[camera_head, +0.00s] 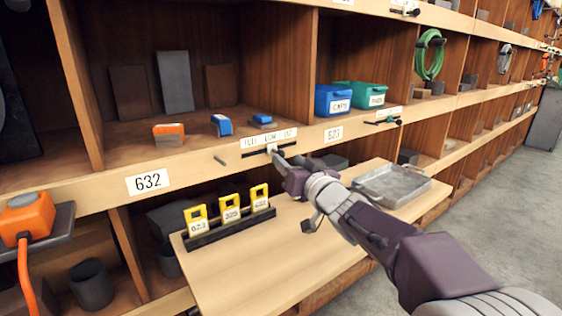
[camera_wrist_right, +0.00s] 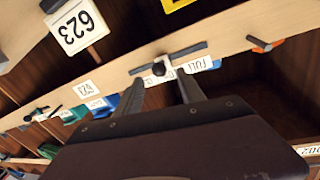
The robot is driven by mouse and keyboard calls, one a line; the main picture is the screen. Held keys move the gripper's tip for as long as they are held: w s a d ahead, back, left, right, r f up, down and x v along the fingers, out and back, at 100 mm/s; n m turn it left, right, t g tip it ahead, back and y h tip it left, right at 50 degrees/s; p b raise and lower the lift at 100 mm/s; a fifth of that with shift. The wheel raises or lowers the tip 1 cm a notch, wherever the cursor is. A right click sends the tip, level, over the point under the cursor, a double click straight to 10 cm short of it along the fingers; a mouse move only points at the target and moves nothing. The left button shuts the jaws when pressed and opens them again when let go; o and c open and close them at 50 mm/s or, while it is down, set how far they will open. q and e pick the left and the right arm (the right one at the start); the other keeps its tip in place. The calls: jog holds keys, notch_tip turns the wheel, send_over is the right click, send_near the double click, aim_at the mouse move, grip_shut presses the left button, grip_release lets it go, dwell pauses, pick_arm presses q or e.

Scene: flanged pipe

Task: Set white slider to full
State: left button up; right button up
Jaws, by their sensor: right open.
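The white slider (camera_head: 271,148) sits near the middle of a dark horizontal slot in the shelf's front edge. A label (camera_head: 262,138) above the slot reads FULL at its left end, LOW in the middle and OUT at its right. In the right wrist view, which is turned over, the slider (camera_wrist_right: 160,69) shows a dark knob and FULL lies to its right. My right gripper (camera_head: 286,159) is open, with its fingertips close to the slider, one on each side in the wrist view; contact cannot be told. My left gripper is out of view.
Below the slot, a wooden board holds a rack with yellow tags (camera_head: 230,209) and a grey metal tray (camera_head: 390,185). A short peg (camera_head: 219,160) sticks out left of the slot. Blue and teal bins (camera_head: 334,99) and small blocks stand on the shelf above.

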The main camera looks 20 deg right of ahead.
aim_at(283, 156)
jog(key=w, duration=0.4)
jog(key=w+a+b, duration=0.1)
jog(key=w, duration=0.1)
jog(key=shift+s, duration=0.1)
grip_shut()
jog(key=shift+f, duration=0.1)
dwell(1.0)
